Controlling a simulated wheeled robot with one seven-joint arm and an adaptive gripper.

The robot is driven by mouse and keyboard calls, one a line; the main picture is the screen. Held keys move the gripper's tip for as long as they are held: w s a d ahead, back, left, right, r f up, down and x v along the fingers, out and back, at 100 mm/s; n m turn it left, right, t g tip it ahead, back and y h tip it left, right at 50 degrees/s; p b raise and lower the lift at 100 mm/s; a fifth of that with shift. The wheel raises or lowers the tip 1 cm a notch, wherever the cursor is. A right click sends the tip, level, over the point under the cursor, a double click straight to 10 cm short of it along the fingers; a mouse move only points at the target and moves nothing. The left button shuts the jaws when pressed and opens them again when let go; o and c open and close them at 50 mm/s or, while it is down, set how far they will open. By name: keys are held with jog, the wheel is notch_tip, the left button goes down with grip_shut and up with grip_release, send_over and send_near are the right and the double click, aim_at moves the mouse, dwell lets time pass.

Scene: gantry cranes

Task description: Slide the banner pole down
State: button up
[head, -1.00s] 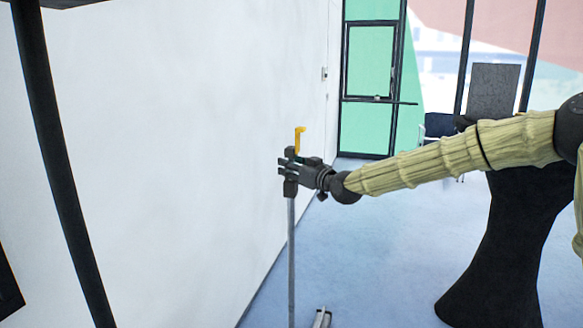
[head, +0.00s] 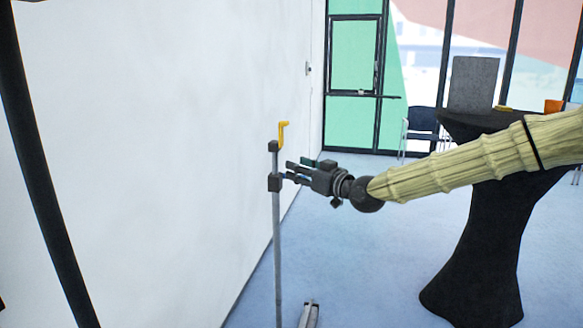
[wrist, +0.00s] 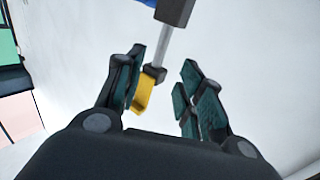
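The banner pole (head: 277,245) is a thin grey upright near the white wall. It has a dark block (head: 274,182), a short rod above it, a smaller dark block and a yellow hook (head: 284,132) at its top. My gripper (head: 290,172) is open and empty, just right of the pole at about the lower block's height. In the wrist view my gripper (wrist: 163,62) has its fingers spread. The yellow hook (wrist: 143,96) shows between them, closer to the left finger, with the larger block beyond the fingertips. Whether a fingertip touches the pole cannot be told.
The white wall (head: 150,150) runs along the left. A dark slanted post (head: 45,165) stands at the near left. A black-draped table (head: 490,230) is on the right, with a chair (head: 422,128) behind it. A grey foot piece (head: 309,316) lies on the open blue floor.

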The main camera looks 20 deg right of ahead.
jog(key=shift+s+d, duration=0.2)
jog(key=shift+s, duration=0.25)
